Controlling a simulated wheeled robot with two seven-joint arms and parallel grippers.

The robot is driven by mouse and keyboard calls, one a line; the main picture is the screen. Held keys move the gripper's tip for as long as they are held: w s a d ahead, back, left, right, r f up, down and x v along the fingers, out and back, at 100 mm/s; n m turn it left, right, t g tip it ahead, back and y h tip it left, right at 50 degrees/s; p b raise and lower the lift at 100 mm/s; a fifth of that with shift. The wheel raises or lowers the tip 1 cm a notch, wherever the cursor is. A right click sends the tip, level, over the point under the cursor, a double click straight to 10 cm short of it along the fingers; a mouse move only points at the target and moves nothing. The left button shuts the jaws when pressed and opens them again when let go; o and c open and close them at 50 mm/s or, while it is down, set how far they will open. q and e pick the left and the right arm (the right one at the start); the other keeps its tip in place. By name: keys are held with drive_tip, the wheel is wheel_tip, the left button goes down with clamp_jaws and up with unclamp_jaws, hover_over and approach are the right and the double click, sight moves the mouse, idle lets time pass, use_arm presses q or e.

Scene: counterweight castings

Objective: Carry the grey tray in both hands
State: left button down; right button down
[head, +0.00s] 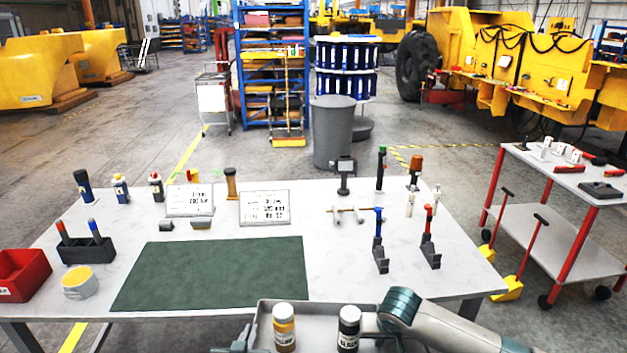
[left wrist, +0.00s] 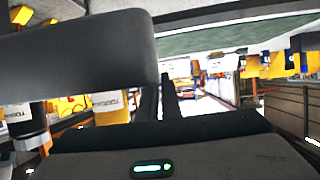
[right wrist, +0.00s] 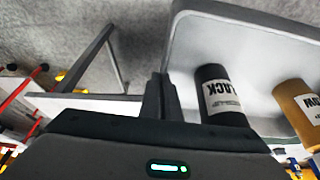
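The grey tray (head: 316,325) is at the bottom of the head view, in front of the table's near edge; its lower part is cut off. My left gripper (head: 248,338) is at the tray's left side, mostly out of frame. In the left wrist view its fingers close on the wall of the tray (left wrist: 80,60). My right gripper (head: 378,328) is at the right side. In the right wrist view its fingers (right wrist: 161,98) pinch the tray's rim (right wrist: 250,18).
The table (head: 400,270) has a green mat (head: 215,272) with clear space on it. A red bin (head: 22,275), tool stands (head: 380,255) and sign boards (head: 264,207) surround it. A red-legged cart (head: 560,165) stands at the right.

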drive_tip(key=shift+s+d+r, duration=0.1)
drive_tip(key=shift+s+r, duration=0.15)
drive_tip(key=shift+s, duration=0.1)
use_arm(q)
drive_tip(key=shift+s+a+r, duration=0.3)
drive_tip(key=shift+w+f, duration=0.15)
use_arm(e)
drive_tip(key=shift+w+f, duration=0.15)
drive_tip(key=shift+f, duration=0.05)
